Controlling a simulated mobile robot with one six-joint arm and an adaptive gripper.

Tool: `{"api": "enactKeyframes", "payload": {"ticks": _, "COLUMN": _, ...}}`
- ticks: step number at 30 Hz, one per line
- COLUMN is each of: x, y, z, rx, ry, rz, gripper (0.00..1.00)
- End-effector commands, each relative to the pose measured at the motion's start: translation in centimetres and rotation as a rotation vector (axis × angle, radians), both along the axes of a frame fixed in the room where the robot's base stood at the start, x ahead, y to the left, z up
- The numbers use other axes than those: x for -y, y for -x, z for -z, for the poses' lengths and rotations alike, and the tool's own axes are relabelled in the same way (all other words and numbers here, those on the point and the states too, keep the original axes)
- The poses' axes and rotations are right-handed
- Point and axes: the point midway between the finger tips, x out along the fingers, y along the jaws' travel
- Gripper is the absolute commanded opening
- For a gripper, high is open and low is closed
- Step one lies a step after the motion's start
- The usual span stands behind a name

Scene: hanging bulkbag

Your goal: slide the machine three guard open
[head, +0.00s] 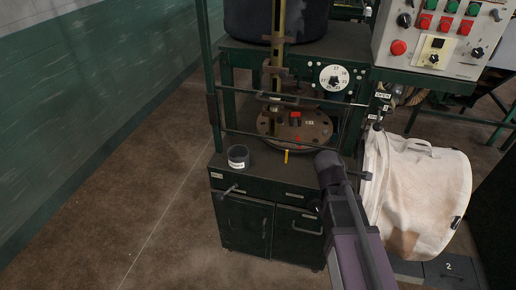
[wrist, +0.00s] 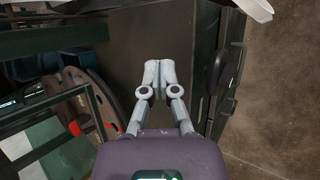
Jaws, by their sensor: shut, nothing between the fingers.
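The machine has a dark green open frame, apparently the guard (head: 262,137), with a thin bar across the front of a round brown plate (head: 312,127). I cannot tell for sure how far the guard is along its slide. In the wrist view, dark green bars (wrist: 97,112) cross in front of the plate (wrist: 78,88) at the left. My gripper (wrist: 158,66) is shut and empty over the dark cabinet top, to the right of these bars and apart from them. In the head view my purple arm reaches up to the cabinet's right front, and the fingertips are hidden.
The cabinet (head: 270,222) has protruding handles. A white bulk bag (head: 415,192) hangs close at the right. A control panel (head: 440,40) is above it. The floor at the left is clear.

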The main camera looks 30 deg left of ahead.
Motion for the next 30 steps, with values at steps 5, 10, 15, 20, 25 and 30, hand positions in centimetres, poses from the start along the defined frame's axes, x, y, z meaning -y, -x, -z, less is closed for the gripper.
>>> {"api": "enactKeyframes", "payload": {"ticks": 5, "x": -6.8, "y": -0.2, "z": 1.0, "rx": 0.072, "ry": 0.187, "rz": -0.287, "gripper": 0.00}}
{"api": "enactKeyframes", "payload": {"ticks": 10, "x": -13.3, "y": 0.5, "z": 1.2, "rx": 0.154, "ry": 0.381, "rz": -0.549, "gripper": 0.00}}
{"api": "enactKeyframes", "payload": {"ticks": 15, "x": -20.0, "y": 2.1, "z": 1.3, "rx": 0.246, "ry": 0.589, "rz": -0.794, "gripper": 0.00}}
{"api": "enactKeyframes", "payload": {"ticks": 20, "x": -25.6, "y": 4.3, "z": 1.3, "rx": 0.333, "ry": 0.773, "rz": -0.984, "gripper": 0.00}}
{"api": "enactKeyframes", "payload": {"ticks": 25, "x": -29.5, "y": 6.2, "z": 1.2, "rx": 0.402, "ry": 0.913, "rz": -1.110, "gripper": 0.00}}
{"api": "enactKeyframes", "payload": {"ticks": 30, "x": -31.1, "y": 7.1, "z": 1.0, "rx": 0.431, "ry": 0.974, "rz": -1.159, "gripper": 0.00}}
